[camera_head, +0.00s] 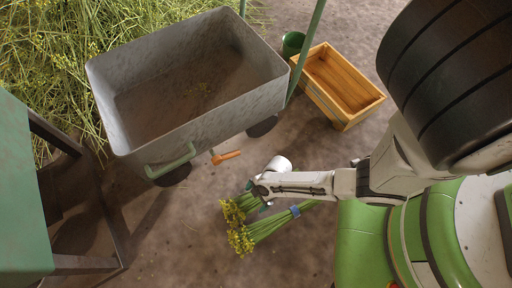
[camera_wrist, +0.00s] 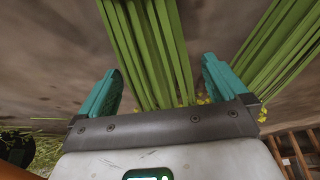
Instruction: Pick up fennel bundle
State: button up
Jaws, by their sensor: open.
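Two fennel bundles with green stems and yellow flower heads lie on the ground in the head view. One fennel bundle (camera_head: 233,211) is partly hidden under my gripper (camera_head: 261,195). The other fennel bundle (camera_head: 262,229) lies just below it, with a blue tie around its stems. In the wrist view, the green stems of one bundle (camera_wrist: 148,45) run between the two teal fingers of my gripper (camera_wrist: 160,75), which stand apart. The stems of the other bundle (camera_wrist: 282,45) are outside the right finger. I cannot tell whether the fingers touch any stems.
A grey metal tub (camera_head: 130,130) on wheels, with a green handle, stands above and left of my gripper. An empty wooden crate (camera_head: 349,113) and a green pot (camera_head: 292,43) are at upper right. A green table (camera_head: 22,190) is at left. The ground below the bundles is clear.

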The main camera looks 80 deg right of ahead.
jog(key=shift+w+a+f, duration=0.1)
jog(key=shift+f, duration=0.35)
jog(key=shift+c, duration=0.4)
jog(key=c, duration=1.1)
